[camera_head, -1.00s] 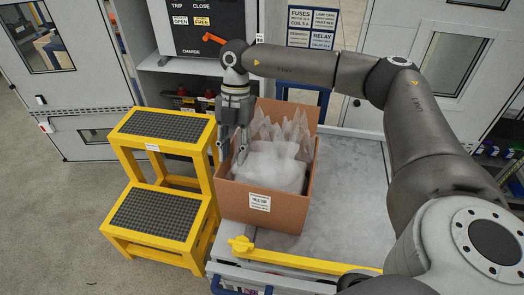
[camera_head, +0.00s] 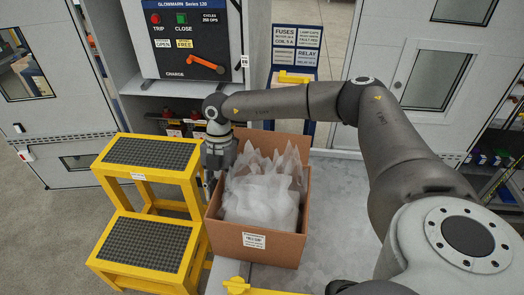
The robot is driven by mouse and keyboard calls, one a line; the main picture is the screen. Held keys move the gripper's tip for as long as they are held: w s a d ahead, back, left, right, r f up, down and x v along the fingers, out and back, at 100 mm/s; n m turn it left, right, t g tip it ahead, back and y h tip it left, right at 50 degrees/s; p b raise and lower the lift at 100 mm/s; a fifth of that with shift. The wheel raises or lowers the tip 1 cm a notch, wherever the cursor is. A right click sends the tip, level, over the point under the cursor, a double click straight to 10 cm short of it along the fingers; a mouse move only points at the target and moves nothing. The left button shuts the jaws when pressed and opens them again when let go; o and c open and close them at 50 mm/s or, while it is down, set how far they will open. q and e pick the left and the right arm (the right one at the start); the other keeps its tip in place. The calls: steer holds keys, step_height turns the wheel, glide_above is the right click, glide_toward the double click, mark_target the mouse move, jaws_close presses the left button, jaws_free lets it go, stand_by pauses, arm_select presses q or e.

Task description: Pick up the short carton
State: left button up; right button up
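The short carton (camera_head: 255,244) is an open-topped brown cardboard box with a white label on its front. It stands on a grey work surface (camera_head: 340,210). Clear plastic packing (camera_head: 262,195) fills it and rises above its rim at the back. My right gripper (camera_head: 210,182) points down at the carton's left wall, low by the rim. One finger shows just outside that wall. The other is hard to make out against the packing and wall, so I cannot tell whether the fingers touch or clamp the cardboard. My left gripper is not in view.
A yellow two-step stool (camera_head: 150,200) stands close to the carton's left. A yellow bar (camera_head: 240,287) runs along the front edge of the surface. Switchgear cabinets (camera_head: 190,40) stand behind. The surface right of the carton is clear.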

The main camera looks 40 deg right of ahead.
mark_target(219, 199)
steer(key=shift+p+x, duration=0.5)
steer(key=shift+x, duration=1.35)
steer(key=shift+w, duration=0.1)
jaws_close()
steer(key=shift+r, duration=0.1)
